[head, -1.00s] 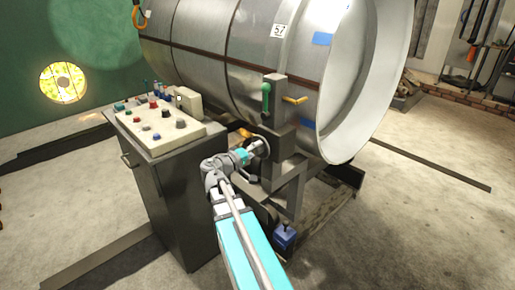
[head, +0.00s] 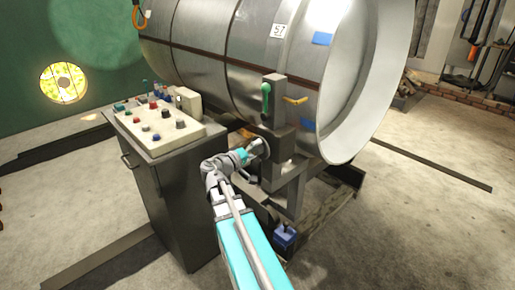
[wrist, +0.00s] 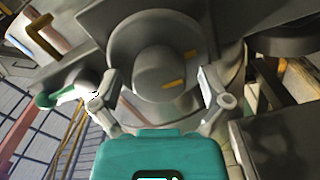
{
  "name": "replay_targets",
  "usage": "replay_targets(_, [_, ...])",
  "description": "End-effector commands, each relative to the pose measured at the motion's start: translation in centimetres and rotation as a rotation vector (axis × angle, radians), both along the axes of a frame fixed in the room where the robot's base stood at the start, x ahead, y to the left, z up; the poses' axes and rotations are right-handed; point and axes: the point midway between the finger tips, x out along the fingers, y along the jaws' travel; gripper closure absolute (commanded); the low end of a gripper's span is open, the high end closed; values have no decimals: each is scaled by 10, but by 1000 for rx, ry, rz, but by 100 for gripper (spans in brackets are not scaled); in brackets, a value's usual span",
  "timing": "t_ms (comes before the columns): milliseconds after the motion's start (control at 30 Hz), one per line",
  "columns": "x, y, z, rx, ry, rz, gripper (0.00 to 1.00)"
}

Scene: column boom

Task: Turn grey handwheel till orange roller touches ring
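The grey handwheel (head: 262,147) is on the dark stand below the big steel drum. In the wrist view, the round grey handwheel (wrist: 122,42) faces me, with a raised hub and two orange marks. My gripper (wrist: 159,82) is open, one finger on each side of the hub, with gaps to it. I cannot tell whether the fingertips touch the wheel's face. It also shows in the head view (head: 254,152), at the handwheel. A small orange part (head: 247,133), possibly the roller, shows behind the wheel. Its contact with the drum (head: 205,45) is hidden. Which band is the ring is unclear.
A control cabinet (head: 170,200) stands close left of my arm. A green-handled lever (head: 265,95) and a yellow handle (head: 295,100) stick out above the handwheel. A blue box (head: 285,237) sits low beside my arm.

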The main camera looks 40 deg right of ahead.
Motion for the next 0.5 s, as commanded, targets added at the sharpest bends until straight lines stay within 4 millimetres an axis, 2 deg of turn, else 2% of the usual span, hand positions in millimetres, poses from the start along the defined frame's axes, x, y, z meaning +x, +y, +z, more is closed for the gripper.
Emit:
replay_targets(267, [-2, 18, 0, 1, 0, 1, 4])
replay_targets(500, [-4, 46, 0, 0, 0, 2, 4])
